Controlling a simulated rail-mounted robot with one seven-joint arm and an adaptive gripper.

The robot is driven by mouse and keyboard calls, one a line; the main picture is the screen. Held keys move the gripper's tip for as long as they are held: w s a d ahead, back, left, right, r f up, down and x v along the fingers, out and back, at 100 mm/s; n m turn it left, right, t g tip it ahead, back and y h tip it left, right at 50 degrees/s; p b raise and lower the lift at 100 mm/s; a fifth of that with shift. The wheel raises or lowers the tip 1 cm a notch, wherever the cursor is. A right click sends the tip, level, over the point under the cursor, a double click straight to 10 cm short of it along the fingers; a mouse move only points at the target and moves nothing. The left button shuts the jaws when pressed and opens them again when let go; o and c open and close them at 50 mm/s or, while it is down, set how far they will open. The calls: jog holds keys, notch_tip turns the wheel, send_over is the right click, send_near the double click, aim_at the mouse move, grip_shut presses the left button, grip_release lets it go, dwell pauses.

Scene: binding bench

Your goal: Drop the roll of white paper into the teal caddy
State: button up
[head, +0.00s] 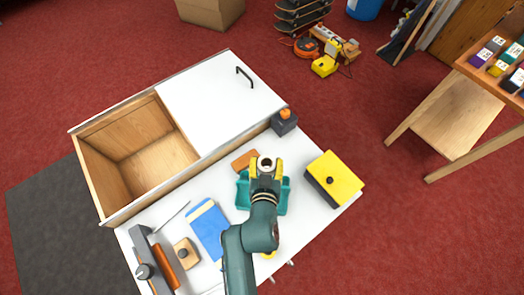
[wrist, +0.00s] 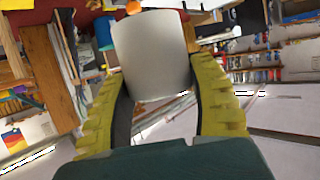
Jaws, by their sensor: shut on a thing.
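The roll of white paper (wrist: 152,58) stands large between the two yellow fingers in the wrist view. My gripper (head: 265,170) is shut on it. In the head view the roll shows as a small pale ring (head: 266,161) at the end of the fingers. The teal caddy (head: 243,196) sits on the white bench top, and my gripper and wrist appear over it in the head view, hiding its middle. The height of the roll above the caddy is hard to tell.
A yellow-topped dark box (head: 337,177) stands right of the caddy. A brown block (head: 244,160) and an orange-knobbed dark block (head: 284,122) lie behind it. A blue pad (head: 207,229) and tools lie left. A wooden compartment with a white lid (head: 215,95) borders the bench.

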notch_tip(320, 180, down, 6)
jog(key=b, duration=0.4)
jog(key=shift+s+d+r+b, duration=0.1)
jog(key=shift+d+b, duration=0.05)
jog(key=shift+b, duration=0.25)
jog(key=o, duration=1.2)
send_near(267, 172)
jog(key=f, duration=0.5)
jog(key=shift+w+f, duration=0.2)
jog(key=shift+w, duration=0.15)
